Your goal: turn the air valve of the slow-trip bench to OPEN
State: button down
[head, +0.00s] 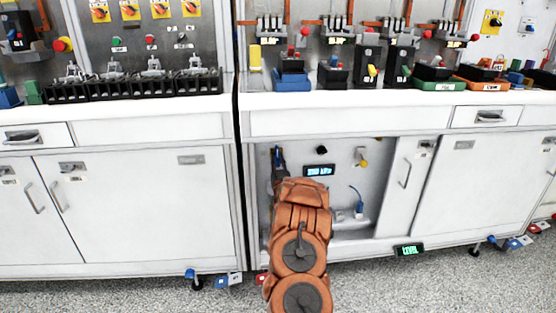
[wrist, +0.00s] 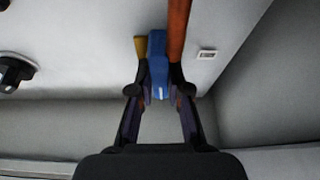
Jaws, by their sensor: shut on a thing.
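In the wrist view, the air valve's blue handle (wrist: 157,62) sits between the fingers of my gripper (wrist: 160,92), which are shut on it. A brass-coloured part (wrist: 141,48) shows just left of the handle, and a copper-coloured pipe (wrist: 178,30) passes along its right side. No OPEN mark is legible. In the head view, my gripper (head: 279,162) is at the left inside the open bench cabinet (head: 345,185), at the end of my orange arm. The gripper and arm hide the valve there.
Near my gripper are a black knob (head: 322,150), a small lit display (head: 319,170) and a yellow-topped fitting (head: 361,158). A cabinet door (head: 405,180) bounds the opening on the right. A green-lit display (head: 409,250) is below.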

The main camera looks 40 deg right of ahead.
jog(key=shift+m+h, duration=0.4)
jog(key=shift+m, duration=0.1)
jog(key=c, duration=1.1)
grip_release()
jog(key=shift+g, duration=0.3)
jog(key=shift+s, duration=0.1)
jog(key=v, duration=1.2)
jog(key=shift+d, duration=0.15)
